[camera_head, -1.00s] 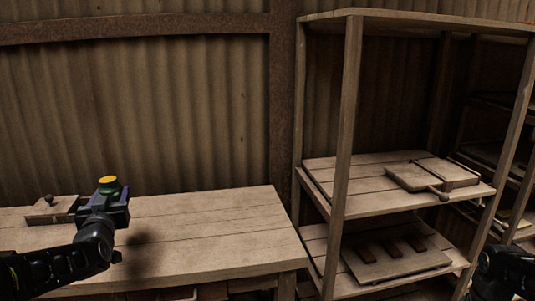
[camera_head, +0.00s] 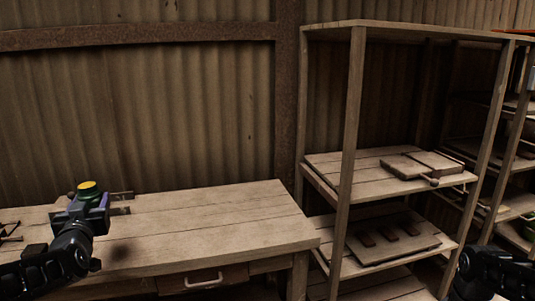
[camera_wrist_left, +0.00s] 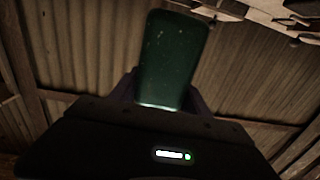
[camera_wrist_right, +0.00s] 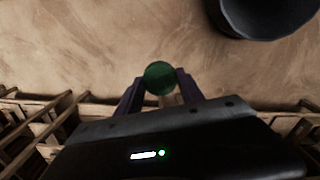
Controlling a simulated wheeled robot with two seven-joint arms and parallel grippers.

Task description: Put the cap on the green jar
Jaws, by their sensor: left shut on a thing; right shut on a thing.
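The green jar (camera_head: 86,194) is upright in my left gripper (camera_head: 88,206), above the left part of the workbench. A yellow top face (camera_head: 87,185) shows on it. In the left wrist view, the green jar (camera_wrist_left: 168,60) stands between the fingers, which are shut on it. My right gripper (camera_wrist_right: 158,84) is shut on a small round green piece, apparently the cap (camera_wrist_right: 160,77). In the head view, only dark parts of my right arm show at the lower right; its fingertips and the cap cannot be made out there. Jar and cap are far apart.
The wooden workbench (camera_head: 220,220) is mostly clear, with small dark items at its left end and a drawer handle (camera_head: 203,281) in front. A wooden shelf unit (camera_head: 352,120) to the right holds a hinged wooden press (camera_head: 405,168) and a board with dark tiles (camera_head: 385,245).

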